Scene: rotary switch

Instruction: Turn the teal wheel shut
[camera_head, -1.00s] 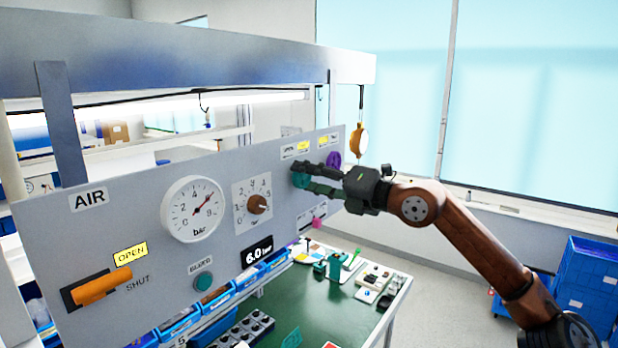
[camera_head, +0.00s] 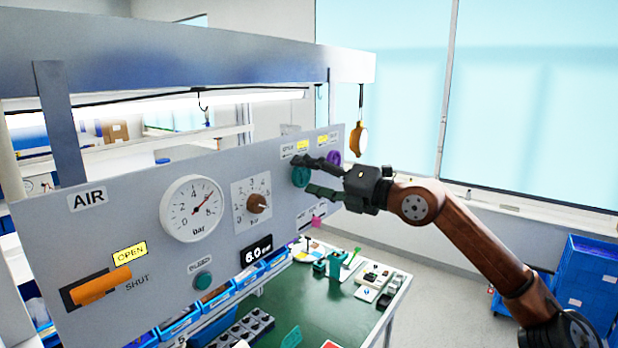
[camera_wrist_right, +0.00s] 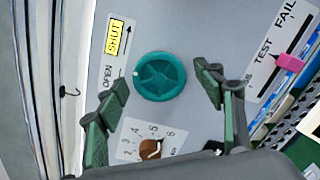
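The teal wheel (camera_head: 300,176) is on the grey panel, partly hidden behind my right gripper (camera_head: 312,177) in the head view. In the right wrist view the whole teal wheel (camera_wrist_right: 160,76) shows, with a small white mark at its left rim. A yellow lit SHUT label (camera_wrist_right: 116,38) and a plain OPEN label (camera_wrist_right: 107,77) stand beside it. My right gripper (camera_wrist_right: 163,93) is open, its fingers spread on either side of the wheel and apart from it in that view. My left gripper is not in view.
A purple wheel (camera_head: 334,158) sits just right of the teal one. A brown dial (camera_head: 257,203), a gauge (camera_head: 192,209) and an orange handle (camera_head: 101,287) are on the panel's left. A pink slider (camera_head: 318,221) is below. A green bench (camera_head: 315,298) stands beneath.

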